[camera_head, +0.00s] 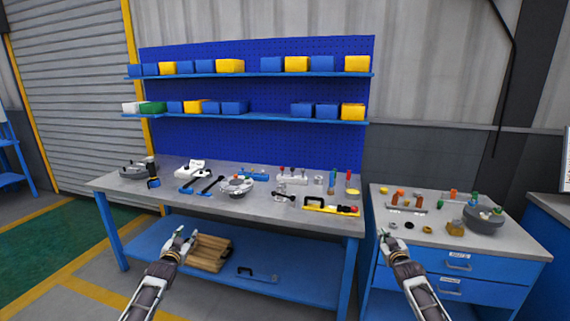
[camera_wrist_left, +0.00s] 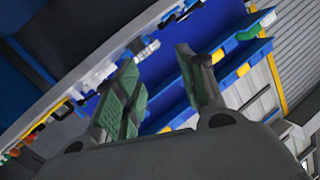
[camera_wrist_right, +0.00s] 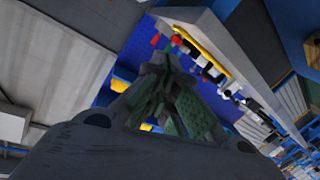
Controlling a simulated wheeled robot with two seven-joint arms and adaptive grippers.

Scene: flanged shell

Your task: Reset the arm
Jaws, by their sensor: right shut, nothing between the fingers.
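My left gripper (camera_head: 182,238) is raised in front of the workbench, near its front edge in the head view. In the left wrist view its two green-padded fingers (camera_wrist_left: 163,82) stand apart with nothing between them. My right gripper (camera_head: 382,236) is in front of the gap between workbench and drawer cabinet. In the right wrist view its fingers (camera_wrist_right: 168,75) are together and empty. A round grey flanged part (camera_head: 237,187) sits on the workbench, and a larger grey round part (camera_head: 482,220) sits on the cabinet top. Both grippers are apart from these parts.
The grey workbench (camera_head: 110,183) carries several tools and a yellow level-like tool (camera_head: 318,207). A wooden crate (camera_head: 208,255) lies on its lower shelf. A blue drawer cabinet (camera_head: 440,285) stands to the right. Bins line the blue pegboard (camera_head: 250,90) shelves. Floor is clear at left.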

